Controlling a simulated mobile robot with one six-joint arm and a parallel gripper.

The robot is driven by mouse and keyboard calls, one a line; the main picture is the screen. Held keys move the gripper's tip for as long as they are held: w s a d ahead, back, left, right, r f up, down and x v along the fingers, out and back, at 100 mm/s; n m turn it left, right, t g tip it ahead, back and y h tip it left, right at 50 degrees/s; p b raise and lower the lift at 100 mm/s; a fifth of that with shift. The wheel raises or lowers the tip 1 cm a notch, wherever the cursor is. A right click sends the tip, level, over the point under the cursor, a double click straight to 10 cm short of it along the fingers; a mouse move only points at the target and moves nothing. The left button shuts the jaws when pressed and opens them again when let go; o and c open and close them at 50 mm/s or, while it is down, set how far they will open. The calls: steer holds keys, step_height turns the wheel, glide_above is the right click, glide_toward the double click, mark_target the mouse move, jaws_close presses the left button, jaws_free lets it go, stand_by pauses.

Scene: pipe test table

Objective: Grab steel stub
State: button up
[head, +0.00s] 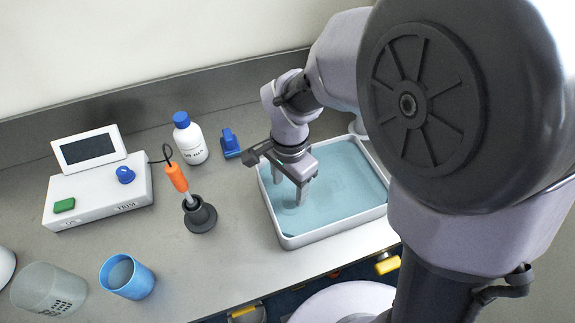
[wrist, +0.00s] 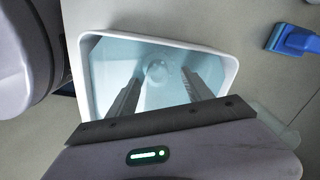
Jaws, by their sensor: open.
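My gripper (head: 288,193) is open and points down into a white-rimmed tray (head: 286,241) of blue liquid. In the wrist view its two fingers (wrist: 161,77) are spread wide with nothing gripped. A pale round shape (wrist: 157,69) shows in the liquid just beyond and between the fingertips. I cannot tell whether it is the steel stub under the surface or a ripple. No other steel stub shows clearly. The tray's rim also shows in the wrist view (wrist: 160,40).
Left of the tray stand an orange-handled tool (head: 177,178) in a dark holder (head: 200,216), a white bottle (head: 190,143) and a small blue clamp-like object (head: 230,143). Farther left are a white meter (head: 100,194), a blue cup (head: 128,277) and a translucent beaker (head: 48,290). Bare counter lies between them.

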mark_target(290, 195)
step_height(290, 195, down, 4)
steer(key=shift+s+f+b, duration=0.1)
steer(key=shift+s+b, duration=0.05)
steer(key=shift+b, duration=0.65)
steer(key=shift+d+r, duration=0.1)
steer(key=shift+r, duration=0.1)
steer(key=shift+c, duration=0.9)
jaws_close()
